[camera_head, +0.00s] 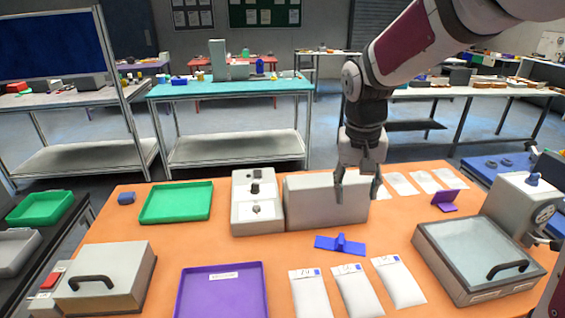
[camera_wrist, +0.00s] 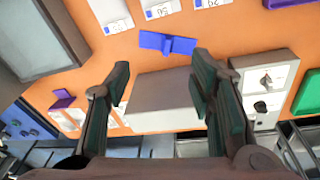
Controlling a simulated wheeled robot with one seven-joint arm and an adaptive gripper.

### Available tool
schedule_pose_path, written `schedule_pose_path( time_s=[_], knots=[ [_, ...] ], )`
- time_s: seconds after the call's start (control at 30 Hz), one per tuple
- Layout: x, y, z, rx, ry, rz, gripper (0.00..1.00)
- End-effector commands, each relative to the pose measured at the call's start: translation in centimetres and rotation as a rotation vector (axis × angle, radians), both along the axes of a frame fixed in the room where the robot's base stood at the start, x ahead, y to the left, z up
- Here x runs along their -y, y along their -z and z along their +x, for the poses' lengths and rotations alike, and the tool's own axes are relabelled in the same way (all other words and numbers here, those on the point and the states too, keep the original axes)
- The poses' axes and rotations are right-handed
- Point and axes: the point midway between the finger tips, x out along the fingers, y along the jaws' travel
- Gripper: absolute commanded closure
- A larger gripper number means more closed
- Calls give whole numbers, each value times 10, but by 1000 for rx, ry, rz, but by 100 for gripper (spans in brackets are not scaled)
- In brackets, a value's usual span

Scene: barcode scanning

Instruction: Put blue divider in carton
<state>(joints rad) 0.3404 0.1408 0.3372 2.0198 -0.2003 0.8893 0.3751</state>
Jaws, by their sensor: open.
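The blue divider (camera_head: 340,244), a flat strip with an upright fin, lies on the orange table (camera_head: 150,222) in front of a plain grey box (camera_head: 310,208). It also shows in the wrist view (camera_wrist: 152,40), beyond my fingertips. My gripper (camera_head: 357,190) points down, open and empty, above the right part of the grey box. In the wrist view my gripper (camera_wrist: 160,74) has its two fingers apart, with the box between and below them. I cannot tell whether this box is the carton, and no other carton stands out.
A purple divider (camera_head: 447,201) stands to the right. White labelled packets (camera_head: 357,292) lie at the front, beside a purple tray (camera_head: 192,307). A green tray (camera_head: 176,202), a grey control box (camera_head: 257,222) and lidded boxes (camera_head: 478,255) surround the middle.

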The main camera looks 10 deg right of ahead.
Motion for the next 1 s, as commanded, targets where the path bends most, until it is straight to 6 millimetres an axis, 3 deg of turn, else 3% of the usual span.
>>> schedule_pose_path(
  time_s=[0.03, 0.1, 0.33, 0.57, 0.83, 1.0],
  knots=[
    [4, 20, 15, -24, 21, 19, 51],
    [8, 41, 33, -47, 46, 41, 51],
    [16, 91, 68, -92, 114, 103, 51],
    [17, 113, 74, -103, 131, 119, 51],
    [17, 162, 73, -105, 129, 119, 51],
    [18, 182, 74, -102, 130, 117, 51]
  ],
)
